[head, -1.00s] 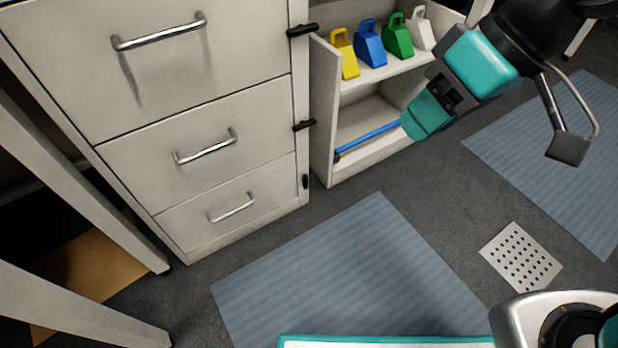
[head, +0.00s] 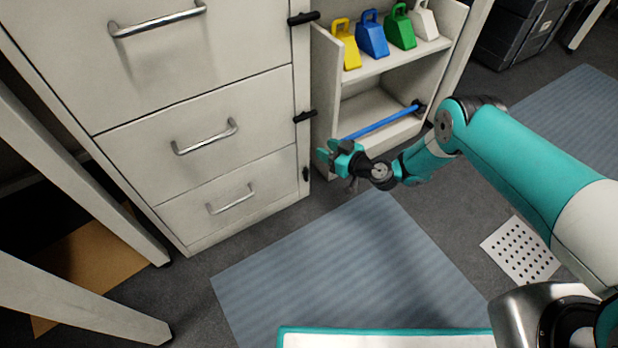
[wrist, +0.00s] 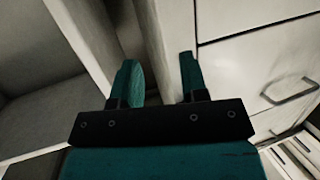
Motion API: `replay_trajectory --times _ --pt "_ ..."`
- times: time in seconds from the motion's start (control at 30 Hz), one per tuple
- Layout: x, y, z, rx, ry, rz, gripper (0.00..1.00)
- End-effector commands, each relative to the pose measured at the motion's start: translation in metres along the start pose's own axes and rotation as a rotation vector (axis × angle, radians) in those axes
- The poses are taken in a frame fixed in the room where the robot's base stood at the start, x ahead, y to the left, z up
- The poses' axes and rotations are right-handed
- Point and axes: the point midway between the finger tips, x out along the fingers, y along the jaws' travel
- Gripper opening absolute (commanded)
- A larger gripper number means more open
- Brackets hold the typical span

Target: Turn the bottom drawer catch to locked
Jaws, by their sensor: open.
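The bottom drawer catch (head: 306,173) is a small black piece on the cabinet's right edge post, beside the bottom drawer (head: 231,199). It stands upright, while the middle catch (head: 305,116) and top catch (head: 303,18) lie roughly level. My teal gripper (head: 332,153) is just right of the bottom catch in the head view, apart from it. In the wrist view my gripper (wrist: 160,78) has its two fingers spread with nothing between them, facing the cabinet's edge. I cannot make out the bottom catch in the wrist view.
An open shelf unit (head: 380,75) right of the cabinet holds yellow, blue, green and white scoops. A table leg (head: 85,160) stands left. A blue mat (head: 345,265) covers clear floor.

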Motion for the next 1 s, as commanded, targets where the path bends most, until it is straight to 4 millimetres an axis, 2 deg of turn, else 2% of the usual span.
replay_trajectory --times 0.03,0.2,0.3,0.4,0.5,0.63,1.0 --pt "-0.006 -0.012 0.032 0.003 0.033 0.024 0.40" --pt "-0.038 -0.044 0.103 -0.004 0.144 0.137 0.40" --pt "-0.061 -0.059 0.132 -0.003 0.178 0.200 0.40" --pt "-0.080 -0.070 0.151 -0.001 0.196 0.247 0.40" --pt "-0.090 -0.076 0.161 0.000 0.203 0.274 0.40" --pt "-0.088 -0.075 0.165 -0.001 0.208 0.285 0.40" --pt "-0.036 -0.060 0.159 -0.001 0.207 0.283 0.40"
